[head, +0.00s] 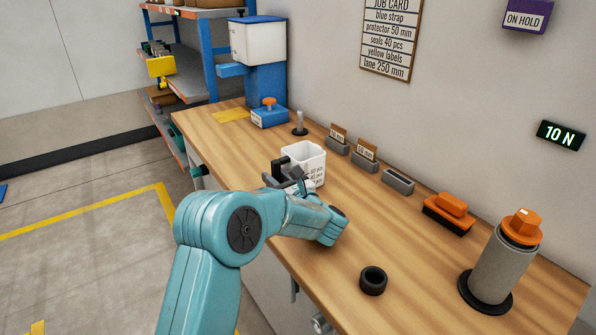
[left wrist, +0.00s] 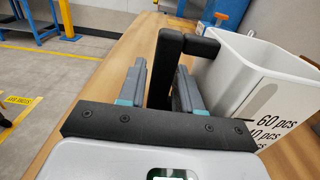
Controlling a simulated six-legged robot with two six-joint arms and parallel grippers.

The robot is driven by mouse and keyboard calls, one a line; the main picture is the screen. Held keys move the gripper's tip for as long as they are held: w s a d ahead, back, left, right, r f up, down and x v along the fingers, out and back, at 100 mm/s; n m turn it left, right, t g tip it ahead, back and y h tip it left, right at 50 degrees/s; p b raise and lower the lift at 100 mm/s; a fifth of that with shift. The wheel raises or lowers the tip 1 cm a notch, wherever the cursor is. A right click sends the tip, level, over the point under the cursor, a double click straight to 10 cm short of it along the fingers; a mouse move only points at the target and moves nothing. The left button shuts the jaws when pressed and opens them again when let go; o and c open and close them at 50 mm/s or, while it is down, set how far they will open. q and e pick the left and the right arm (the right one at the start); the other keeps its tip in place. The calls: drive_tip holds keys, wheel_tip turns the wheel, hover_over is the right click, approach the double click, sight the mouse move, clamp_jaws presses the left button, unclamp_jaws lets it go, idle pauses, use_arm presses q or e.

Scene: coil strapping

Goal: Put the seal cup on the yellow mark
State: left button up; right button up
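The seal cup (head: 306,165) is a white square cup with a black handle and piece-count marks. It stands upright over the middle of the bench; I cannot tell whether its base touches the wood. It also shows at the right of the left wrist view (left wrist: 262,80). My left gripper (head: 285,178) is at the handle. In the left wrist view its fingers (left wrist: 162,85) lie on both sides of the black handle, which fills the space between them. The yellow mark (head: 230,115) is a flat patch at the bench's far left end. My right gripper is out of view.
A blue box with an orange knob (head: 269,115) and a short post on a black base (head: 299,125) stand near the yellow mark. Grey card holders (head: 366,162) line the wall side. A black ring (head: 373,281) and a grey orange-topped cylinder (head: 502,260) stand nearer.

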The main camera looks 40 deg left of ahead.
use_arm(q)
drive_tip(key=shift+c, duration=0.3)
clamp_jaws()
drive_tip(key=shift+r, duration=0.1)
